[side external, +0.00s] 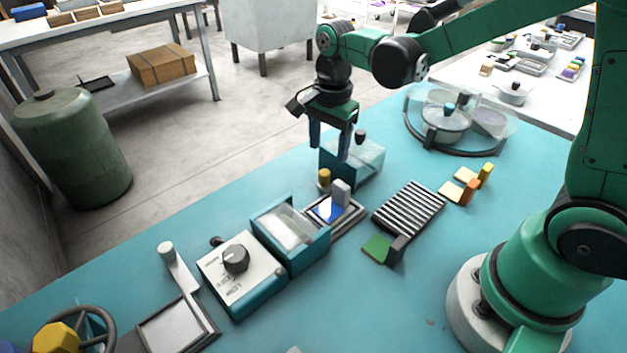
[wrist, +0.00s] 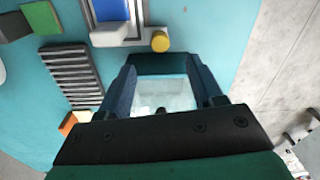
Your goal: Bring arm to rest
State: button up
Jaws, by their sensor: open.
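My gripper (side external: 329,141) hangs fingers-down above the far edge of the blue table (side external: 430,290) in the side view. Its two dark blue fingers are spread apart with nothing held between them. A clear-walled box with a teal frame (side external: 368,163) stands just below and beyond the fingertips. In the wrist view my gripper (wrist: 163,88) shows open, and the clear box (wrist: 160,93) appears between the fingers. I cannot tell whether the fingers touch the box.
A blue pad in a metal tray (side external: 328,209), a yellow knob (side external: 324,176) and a ribbed rack (side external: 409,208) stand near the gripper. A dial box (side external: 238,272) and a clear-lidded bin (side external: 290,232) sit left. A round clear-covered unit (side external: 446,122) stands behind right.

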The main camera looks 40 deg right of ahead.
jog(key=shift+r, duration=0.15)
jog(key=shift+s+r, duration=0.15)
jog(key=shift+r, duration=0.05)
jog(key=s+r+n+t, duration=0.5)
jog(key=s+n+t, duration=0.1)
jog(key=n, duration=1)
jog(key=shift+s+t, duration=0.4)
jog(key=shift+s, duration=0.2)
jog(key=shift+a+r, duration=0.1)
